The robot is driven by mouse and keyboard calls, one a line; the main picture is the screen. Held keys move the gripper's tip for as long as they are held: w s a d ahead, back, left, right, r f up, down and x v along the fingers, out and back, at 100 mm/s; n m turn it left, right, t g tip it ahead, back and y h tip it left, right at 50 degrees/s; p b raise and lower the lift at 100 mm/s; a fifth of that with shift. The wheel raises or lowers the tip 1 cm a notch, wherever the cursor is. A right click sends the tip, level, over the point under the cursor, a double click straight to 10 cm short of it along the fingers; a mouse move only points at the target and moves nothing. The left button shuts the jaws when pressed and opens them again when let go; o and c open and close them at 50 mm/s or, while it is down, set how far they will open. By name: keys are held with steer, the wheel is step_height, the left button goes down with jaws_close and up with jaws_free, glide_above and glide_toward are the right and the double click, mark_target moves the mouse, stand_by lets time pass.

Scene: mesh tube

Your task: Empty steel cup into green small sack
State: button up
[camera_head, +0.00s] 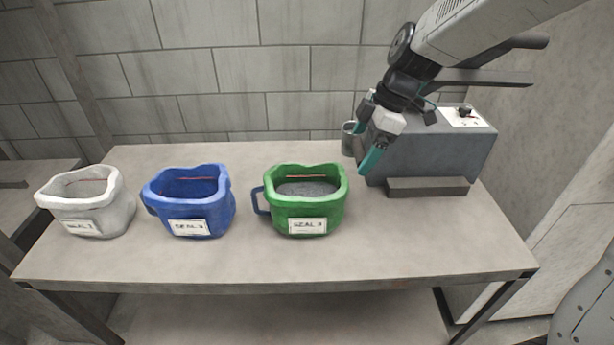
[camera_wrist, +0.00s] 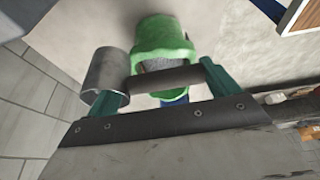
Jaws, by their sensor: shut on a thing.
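The steel cup (camera_head: 348,138) is a grey cylinder beside my gripper (camera_head: 366,141), behind and right of the green small sack in the head view. In the wrist view the cup (camera_wrist: 105,74) is at the left, and a dark bar-like handle spans between my teal fingers (camera_wrist: 166,80). My gripper is shut on the cup by this handle. The cup looks roughly upright; its contents are not clear. The green sack (camera_head: 307,216) stands open on the table, labelled and with grey grainy material inside. It also shows beyond the handle in the wrist view (camera_wrist: 158,30).
A blue sack (camera_head: 190,210) and a white sack (camera_head: 87,210) stand open left of the green one on the table (camera_head: 290,262). A grey machine box (camera_head: 430,158) with a low ledge (camera_head: 427,187) stands at the right. The front of the table is clear.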

steer(key=shift+s+a+r+t+h, duration=0.1)
steer(key=shift+s+a+t+h, duration=0.3)
steer(key=shift+a+h, duration=0.35)
steer(key=shift+s+a+f+n+t+h, duration=0.1)
steer(key=shift+s+a+f+t+h, duration=0.15)
steer(key=shift+a+t+h, duration=0.25)
steer(key=shift+s+a+f+n+t+h, duration=0.15)
steer(key=shift+s+a+f+h, duration=0.2)
steer(key=shift+h, duration=0.4)
steer(key=shift+s+a+f+n+t+h, duration=0.15)
steer(key=shift+a+t+h, duration=0.2)
steer(key=shift+a+h, duration=0.2)
steer(key=shift+s+a+h, duration=0.1)
steer(key=shift+a+h, duration=0.05)
steer(key=shift+h, duration=0.1)
steer(key=shift+s+a+t+h, duration=0.2)
steer(key=shift+a+t+h, duration=0.2)
steer(key=shift+h, duration=0.2)
steer(key=shift+r, duration=0.1)
